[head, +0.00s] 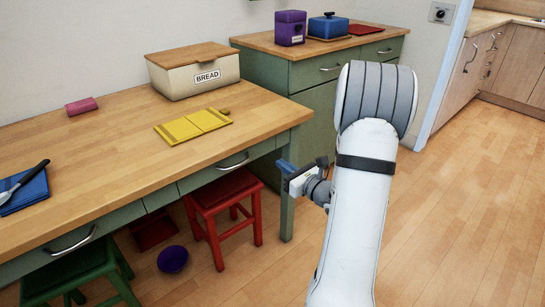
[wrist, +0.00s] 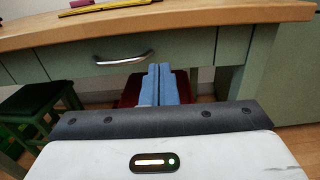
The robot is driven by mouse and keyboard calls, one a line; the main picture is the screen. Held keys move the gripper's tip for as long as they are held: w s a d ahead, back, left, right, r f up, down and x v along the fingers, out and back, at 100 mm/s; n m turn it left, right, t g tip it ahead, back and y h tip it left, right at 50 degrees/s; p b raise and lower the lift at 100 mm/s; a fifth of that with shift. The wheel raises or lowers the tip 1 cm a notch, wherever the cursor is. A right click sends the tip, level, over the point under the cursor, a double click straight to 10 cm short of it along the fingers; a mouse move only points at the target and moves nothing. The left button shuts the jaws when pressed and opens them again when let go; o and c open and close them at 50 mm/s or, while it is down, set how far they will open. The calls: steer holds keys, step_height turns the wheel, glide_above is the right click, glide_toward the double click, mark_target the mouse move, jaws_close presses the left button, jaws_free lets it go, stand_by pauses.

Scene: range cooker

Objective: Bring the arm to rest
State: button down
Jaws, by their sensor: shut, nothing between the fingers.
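My gripper (head: 286,166) has blue fingers and shows to the left of my white arm in the head view. It hangs in the air near the right front corner of the wooden table (head: 130,130), apart from it as far as I can see. In the wrist view my gripper (wrist: 160,70) points toward the table's front. Its two blue fingers lie side by side, shut, with nothing between them. The drawer handle (wrist: 123,59) shows just left of the fingertips. My arm's upper link hides part of the floor and green cabinet.
A red stool (head: 222,190) and a green stool (head: 80,270) stand under the table. A bread bin (head: 195,78) and yellow board (head: 193,126) sit on top. A green cabinet (head: 310,75) stands behind. Open wooden floor (head: 460,220) lies to the right.

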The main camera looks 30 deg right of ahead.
steer(key=shift+s, duration=0.45)
steer(key=s+a+r+n+g+y+p, duration=0.2)
steer(key=s+a+r+n+g+p, duration=0.2)
steer(key=a+r+n, duration=0.3)
steer(key=s+a+r+n+g+y+p, duration=0.3)
steer(key=a+r+n+g+p, duration=0.15)
steer(key=a, duration=0.35)
steer(key=s+a+r+n+g+y+p, duration=0.2)
steer(key=s+a+r+n+g+p, duration=0.3)
steer(key=a, duration=0.3)
steer(key=s+a+r+n+g+h+p, duration=0.2)
steer(key=s+r+n+g+h+p, duration=0.1)
steer(key=s+r+n+h+p, duration=0.35)
steer(key=s+d+r+n+t+h+p, duration=0.1)
steer(key=s+d+r+n+h+p, duration=0.3)
steer(key=r+n+p, duration=0.3)
step_height(320, 180, up, 2)
steer(key=d+n+h, duration=0.1)
steer(key=n, duration=0.2)
steer(key=shift+r+t, duration=0.25)
steer(key=shift+t, duration=0.1)
steer(key=shift+d, duration=0.15)
